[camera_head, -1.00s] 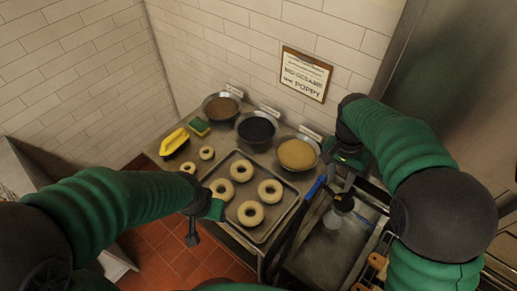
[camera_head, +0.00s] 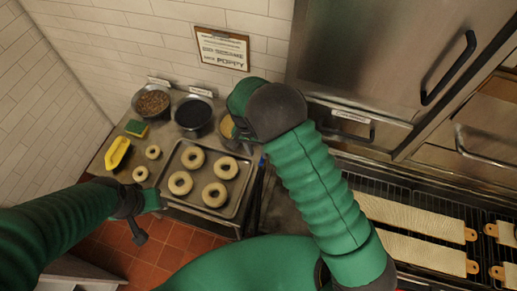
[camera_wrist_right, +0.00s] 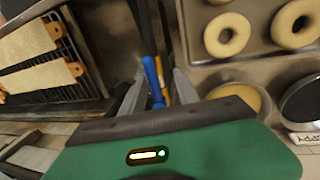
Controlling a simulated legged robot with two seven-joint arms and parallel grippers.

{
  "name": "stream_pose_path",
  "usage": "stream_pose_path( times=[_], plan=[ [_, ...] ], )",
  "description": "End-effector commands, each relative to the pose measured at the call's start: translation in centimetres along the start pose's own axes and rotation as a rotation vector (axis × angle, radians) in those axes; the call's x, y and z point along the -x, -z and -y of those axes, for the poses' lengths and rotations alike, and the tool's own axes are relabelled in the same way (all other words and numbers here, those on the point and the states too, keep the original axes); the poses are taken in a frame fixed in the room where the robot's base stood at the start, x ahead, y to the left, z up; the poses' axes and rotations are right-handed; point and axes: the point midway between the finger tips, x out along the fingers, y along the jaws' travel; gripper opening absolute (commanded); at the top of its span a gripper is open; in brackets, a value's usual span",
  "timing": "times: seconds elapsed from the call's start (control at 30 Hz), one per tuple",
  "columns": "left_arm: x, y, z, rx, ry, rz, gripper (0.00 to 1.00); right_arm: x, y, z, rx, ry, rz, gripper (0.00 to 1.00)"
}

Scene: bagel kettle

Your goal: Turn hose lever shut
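In the right wrist view, a blue lever (camera_wrist_right: 152,78) on the dark hose (camera_wrist_right: 144,25) lies between the fingers of my right gripper (camera_wrist_right: 160,80), with a narrow orange piece (camera_wrist_right: 164,82) beside it. The fingers stand apart, with gaps showing around the lever; I see no firm grip. In the head view my right arm and hand cover most of the lever area beside the bagel tray. My left gripper (camera_head: 146,212) hangs over the floor in front of the counter, empty; its finger opening is unclear.
A tray (camera_head: 238,204) with several bagels sits left of the hose. Topping bowls (camera_head: 192,114), a green-yellow sponge (camera_head: 136,128) and a yellow item (camera_head: 118,153) stand behind and left. Bagel boards (camera_head: 411,216) lie on a rack at right.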

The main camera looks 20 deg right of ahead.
Motion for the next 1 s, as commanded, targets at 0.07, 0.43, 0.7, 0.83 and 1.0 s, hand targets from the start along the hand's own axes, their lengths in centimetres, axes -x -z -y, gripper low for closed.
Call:
stream_pose_path(
  times=[0.07, 0.43, 0.7, 0.83, 1.0],
  plan=[
    [0.4, 0.1, 0.0, 0.0, 0.0, 0.0, 0.49, -0.8, 0.1, -0.3, -0.001, 0.001, 0.002, 0.37],
    [0.4, 0.1, 0.0, -0.001, 0.0, 0.0, 0.49, -1.6, 0.4, -0.4, -0.001, 0.004, 0.005, 0.3],
    [0.4, 0.1, 0.0, -0.001, 0.0, 0.0, 0.49, -1.4, 0.1, -0.2, -0.002, -0.002, 0.001, 0.0],
    [0.4, 0.1, 0.0, 0.0, 0.0, 0.0, 0.49, -1.4, 0.0, -0.2, -0.001, 0.001, 0.002, 0.0],
    [0.4, 0.1, 0.0, 0.0, 0.0, 0.0, 0.49, -1.3, -0.1, -0.1, 0.002, 0.005, 0.004, 0.0]
  ],
)
